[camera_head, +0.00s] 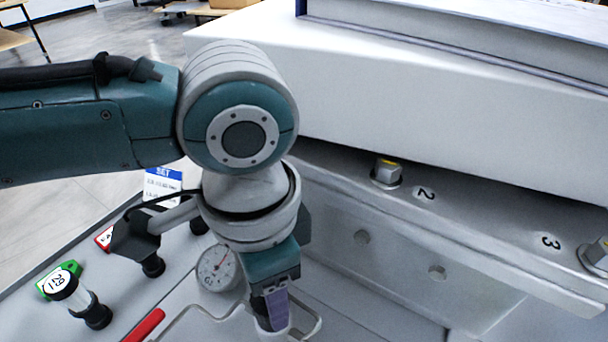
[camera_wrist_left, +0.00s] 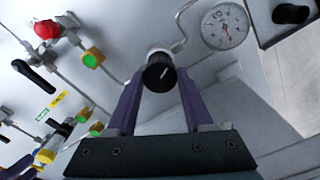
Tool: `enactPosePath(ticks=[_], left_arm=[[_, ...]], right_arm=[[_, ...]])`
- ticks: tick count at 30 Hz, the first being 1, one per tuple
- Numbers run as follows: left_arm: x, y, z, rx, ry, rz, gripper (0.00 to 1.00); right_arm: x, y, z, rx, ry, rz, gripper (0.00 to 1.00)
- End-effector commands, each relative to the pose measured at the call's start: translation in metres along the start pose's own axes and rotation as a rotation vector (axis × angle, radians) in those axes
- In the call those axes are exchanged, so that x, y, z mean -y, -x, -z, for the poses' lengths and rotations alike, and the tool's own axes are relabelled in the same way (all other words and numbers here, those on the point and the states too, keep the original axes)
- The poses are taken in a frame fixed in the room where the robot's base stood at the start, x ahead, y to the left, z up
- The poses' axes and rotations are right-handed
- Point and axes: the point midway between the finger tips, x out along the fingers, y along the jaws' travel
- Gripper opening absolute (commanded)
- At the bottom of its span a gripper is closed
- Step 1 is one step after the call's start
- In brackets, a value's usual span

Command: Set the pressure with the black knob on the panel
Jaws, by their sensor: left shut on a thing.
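The black knob (camera_wrist_left: 159,74) with a white pointer line sits on a pale round mount on the panel (camera_wrist_left: 215,75) in the left wrist view. My left gripper (camera_wrist_left: 159,80) has a purple finger on each side of the knob and is shut on it. In the head view my left gripper (camera_head: 273,308) points down at the panel (camera_head: 180,300), and the black knob is hidden there. A round white pressure gauge (camera_head: 217,267) with a red needle is beside the gripper; it also shows in the left wrist view (camera_wrist_left: 226,27).
A large white housing (camera_head: 430,110) stands close on the right above a ledge with numbered fittings (camera_head: 386,172). Black-handled fittings (camera_head: 85,305), a red bar (camera_head: 145,325) and a blue-and-white sign (camera_head: 163,184) are on the left. A bent tube (camera_wrist_left: 185,30) runs near the knob.

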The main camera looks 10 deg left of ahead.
Motion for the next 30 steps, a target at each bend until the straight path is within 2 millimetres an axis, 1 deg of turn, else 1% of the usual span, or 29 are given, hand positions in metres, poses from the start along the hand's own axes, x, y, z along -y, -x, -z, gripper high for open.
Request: enactPosePath(ticks=[1,7,11,16,21,29,30], left_arm=[[0.000,0.000,0.000,0.000,0.000,0.001,0.22],[0.000,0.000,0.000,0.000,0.000,0.001,0.00],[0.000,0.002,0.000,0.000,-0.012,0.000,0.00],[-0.001,0.004,0.000,0.001,-0.151,-0.002,0.00],[0.000,0.001,0.000,0.001,-0.254,-0.001,0.00],[0.000,0.000,0.000,0.000,-0.261,0.000,0.00],[0.000,0.000,0.000,0.000,-0.261,0.000,0.54]], right_arm=[[0.000,0.000,0.000,0.000,0.000,0.000,0.50],[0.000,0.000,0.000,0.000,0.000,0.000,0.50],[0.000,0.002,0.001,0.000,0.000,0.000,0.50],[-0.001,0.016,0.005,0.001,0.000,0.000,0.50],[-0.001,0.020,0.006,0.001,0.000,0.000,0.50],[-0.001,0.019,0.006,0.001,0.000,0.000,0.50],[-0.001,0.019,0.006,0.001,0.000,0.000,0.50]])
